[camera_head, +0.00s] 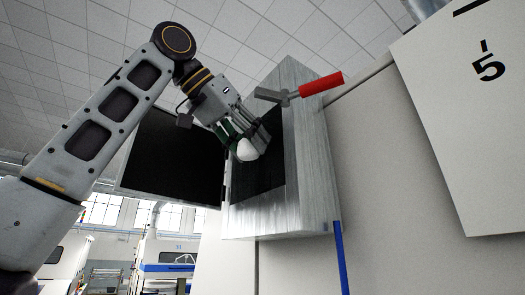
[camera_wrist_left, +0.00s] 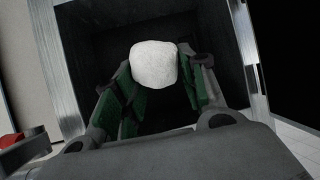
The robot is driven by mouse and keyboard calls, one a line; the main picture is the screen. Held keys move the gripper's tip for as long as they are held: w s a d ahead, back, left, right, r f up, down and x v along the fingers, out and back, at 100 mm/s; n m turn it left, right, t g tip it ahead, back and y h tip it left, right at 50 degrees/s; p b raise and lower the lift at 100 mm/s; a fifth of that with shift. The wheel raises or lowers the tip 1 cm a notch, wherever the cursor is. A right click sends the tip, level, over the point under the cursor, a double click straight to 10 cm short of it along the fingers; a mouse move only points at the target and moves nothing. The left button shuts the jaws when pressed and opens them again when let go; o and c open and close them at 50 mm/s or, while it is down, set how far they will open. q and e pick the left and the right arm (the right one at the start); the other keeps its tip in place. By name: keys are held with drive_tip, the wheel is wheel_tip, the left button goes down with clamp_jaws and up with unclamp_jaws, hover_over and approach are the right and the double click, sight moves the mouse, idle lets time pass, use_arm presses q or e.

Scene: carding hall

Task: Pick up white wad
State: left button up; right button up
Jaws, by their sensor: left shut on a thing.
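The white wad (camera_head: 247,150) is a small rounded white lump at the opening of a metal box (camera_head: 305,170) with a dark inside. It also shows in the left wrist view (camera_wrist_left: 154,64), between the green-padded fingers. My left gripper (camera_head: 240,142) is shut on the wad and holds it at the box's opening. In the wrist view, the fingers touch the wad's lower sides, and its top sticks out past the fingertips. My right gripper is not in view.
The box's dark door (camera_head: 172,157) stands open to the left. A pale panel marked 5 (camera_head: 470,120) is at the right. A blue strip (camera_head: 341,258) runs below the box.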

use_arm(q)
drive_tip(key=s+a+b, duration=0.3)
drive_tip(key=s+a, duration=0.5)
drive_tip(key=a, duration=0.3)
drive_tip(key=shift+s+a, duration=0.3)
drive_tip(key=shift+a, duration=0.05)
